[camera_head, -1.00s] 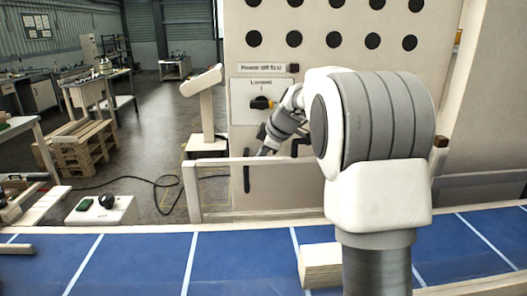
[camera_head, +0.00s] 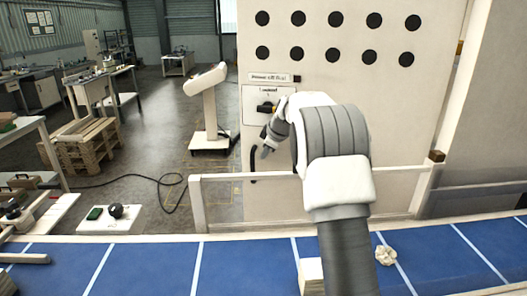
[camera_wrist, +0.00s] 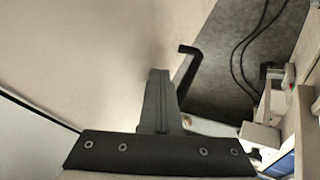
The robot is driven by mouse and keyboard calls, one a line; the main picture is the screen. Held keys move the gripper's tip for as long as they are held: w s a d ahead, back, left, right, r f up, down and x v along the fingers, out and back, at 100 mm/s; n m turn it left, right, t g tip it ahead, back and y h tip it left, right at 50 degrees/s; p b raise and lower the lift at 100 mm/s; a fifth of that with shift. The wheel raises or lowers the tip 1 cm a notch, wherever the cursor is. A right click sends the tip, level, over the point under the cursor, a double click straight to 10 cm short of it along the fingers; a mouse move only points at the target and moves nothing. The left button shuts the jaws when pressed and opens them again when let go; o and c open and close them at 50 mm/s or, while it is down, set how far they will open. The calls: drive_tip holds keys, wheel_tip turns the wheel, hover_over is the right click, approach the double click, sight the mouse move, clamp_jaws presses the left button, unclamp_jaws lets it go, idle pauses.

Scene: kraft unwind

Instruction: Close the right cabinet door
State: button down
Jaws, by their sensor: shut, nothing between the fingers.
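The cream cabinet front (camera_head: 345,90) stands behind the belt, with rows of dark round holes above. A black handle (camera_head: 253,165) is near its left edge. My gripper (camera_head: 266,151) is small and partly covered by my own arm, in front of the lower cabinet front and just right of that handle. In the wrist view my gripper (camera_wrist: 158,78) is shut and empty beside a cream panel (camera_wrist: 75,60). A black bent handle (camera_wrist: 186,68) shows just past the fingertips, apart in the picture. My arm hides part of the cabinet front, and I cannot tell how far the right door stands open.
A cream rail (camera_head: 235,179) runs between the blue belt (camera_head: 150,268) and the cabinet. A pale block (camera_head: 310,275) and a crumpled pale lump (camera_head: 386,255) lie on the belt. A white pedestal (camera_head: 210,115) stands left of the cabinet. A black cable (camera_head: 165,185) lies on the floor.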

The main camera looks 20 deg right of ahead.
drive_tip(key=w+d+m+h+p, duration=0.1)
drive_tip(key=w+d+m+p, duration=0.1)
drive_tip(key=w+d+p, duration=0.3)
drive_tip(key=shift+w+d+h+p, duration=0.3)
drive_tip(key=shift+w+d+p, duration=0.1)
drive_tip(key=shift+w+p, duration=2.35)
drive_tip(key=shift+s+p, duration=0.3)
drive_tip(key=shift+s, duration=0.05)
